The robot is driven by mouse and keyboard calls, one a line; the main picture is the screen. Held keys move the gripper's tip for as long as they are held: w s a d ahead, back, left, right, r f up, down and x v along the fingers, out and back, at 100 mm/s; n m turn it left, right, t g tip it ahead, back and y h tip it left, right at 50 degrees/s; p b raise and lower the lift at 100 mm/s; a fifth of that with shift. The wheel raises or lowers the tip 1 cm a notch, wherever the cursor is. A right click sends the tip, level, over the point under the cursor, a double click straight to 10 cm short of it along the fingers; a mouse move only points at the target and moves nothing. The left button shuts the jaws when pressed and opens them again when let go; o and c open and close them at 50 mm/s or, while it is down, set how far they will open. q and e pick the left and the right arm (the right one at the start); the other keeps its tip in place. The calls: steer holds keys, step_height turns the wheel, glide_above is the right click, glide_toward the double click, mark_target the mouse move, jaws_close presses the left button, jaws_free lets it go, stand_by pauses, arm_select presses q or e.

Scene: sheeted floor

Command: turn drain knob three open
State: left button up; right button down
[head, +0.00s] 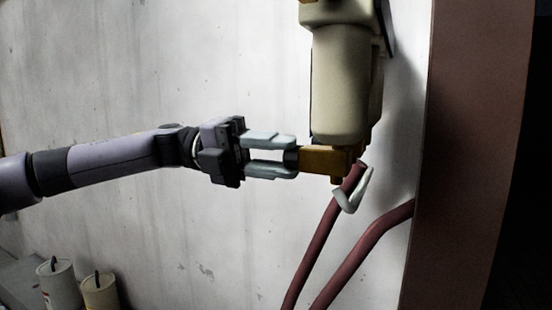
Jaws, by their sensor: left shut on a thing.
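A cream cylindrical housing (341,90) hangs on the wall at the upper right of the head view. A brass valve block (326,161) sits at its lower end. A small dark knob (292,158) sticks out of the block's left side. My left gripper (287,156) reaches in level from the left, with one pale finger above the knob and one below. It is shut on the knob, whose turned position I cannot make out. No number shows on the knob. My right gripper is not in view.
A white hook-shaped lever (354,194) hangs below the block, beside a dark red hose (315,240). A second red hose (362,250) runs toward a brown post (465,150) at right. Two canisters (60,284) stand at lower left. The pale wall between is clear.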

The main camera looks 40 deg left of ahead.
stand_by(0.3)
arm_select(q)
steer(key=o, duration=1)
steer(key=shift+o, duration=0.2)
steer(key=v, duration=0.7)
steer(key=shift+a, duration=0.1)
